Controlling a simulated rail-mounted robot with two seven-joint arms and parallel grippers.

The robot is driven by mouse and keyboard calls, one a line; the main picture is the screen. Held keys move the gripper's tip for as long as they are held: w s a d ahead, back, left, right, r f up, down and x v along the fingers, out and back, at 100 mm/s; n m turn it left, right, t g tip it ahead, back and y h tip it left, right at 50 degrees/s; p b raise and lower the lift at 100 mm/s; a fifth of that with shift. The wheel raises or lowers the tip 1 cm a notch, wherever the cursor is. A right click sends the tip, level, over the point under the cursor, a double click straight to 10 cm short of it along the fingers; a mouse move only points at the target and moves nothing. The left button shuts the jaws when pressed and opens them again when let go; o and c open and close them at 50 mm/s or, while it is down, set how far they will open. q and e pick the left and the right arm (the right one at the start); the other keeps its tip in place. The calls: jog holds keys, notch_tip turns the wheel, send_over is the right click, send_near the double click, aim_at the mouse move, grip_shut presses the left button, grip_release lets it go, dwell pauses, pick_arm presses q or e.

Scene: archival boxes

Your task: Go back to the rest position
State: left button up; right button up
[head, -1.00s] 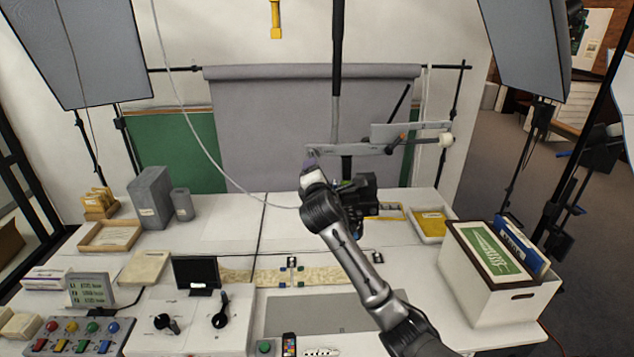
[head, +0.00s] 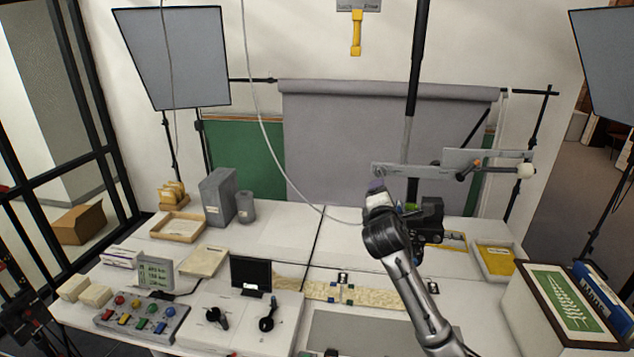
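My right arm reaches in from the lower right, and its gripper (head: 377,187) is up in front of the camera rig over the back of the table. The gripper is small and seen from behind, with a purplish patch at its tip. I cannot tell whether its fingers are apart or whether it holds anything. A black camera (head: 427,222) on the stand is just right of it; I cannot tell whether they touch. My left gripper is not in view.
The white table (head: 270,225) carries a grey box (head: 218,196), a wooden tray (head: 178,227), a small monitor (head: 251,273) and a button panel (head: 142,318). A white box of folders (head: 545,310) stands at the right. A yellow-lined tray (head: 495,262) is behind it.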

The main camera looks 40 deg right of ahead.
jog(key=s+a+f+m+y+p, duration=0.1)
jog(key=s+a+f+m+y, duration=0.2)
jog(key=a, duration=0.5)
jog(key=s+a+f+m+y+p, duration=0.1)
jog(key=a+f+m+y, duration=0.35)
jog(key=a, duration=0.45)
jog(key=s+a+f+m+y+p, duration=0.1)
jog(key=s+a+f+m+y, duration=0.2)
jog(key=a, duration=0.5)
jog(key=s+a+f+g+y+p, duration=0.2)
jog(key=s+a+f+y+p, duration=0.1)
jog(key=s+a+f, duration=0.65)
jog(key=s+a+f+g+p, duration=0.1)
jog(key=s+f, duration=0.3)
jog(key=s, duration=0.4)
jog(key=s+a+f+g+y+p, duration=0.1)
jog(key=s+a+f+g+p, duration=0.1)
jog(key=s, duration=0.6)
jog(key=shift+a+f+g, duration=0.85)
jog(key=shift+f+g, duration=0.1)
jog(key=shift+g, duration=0.05)
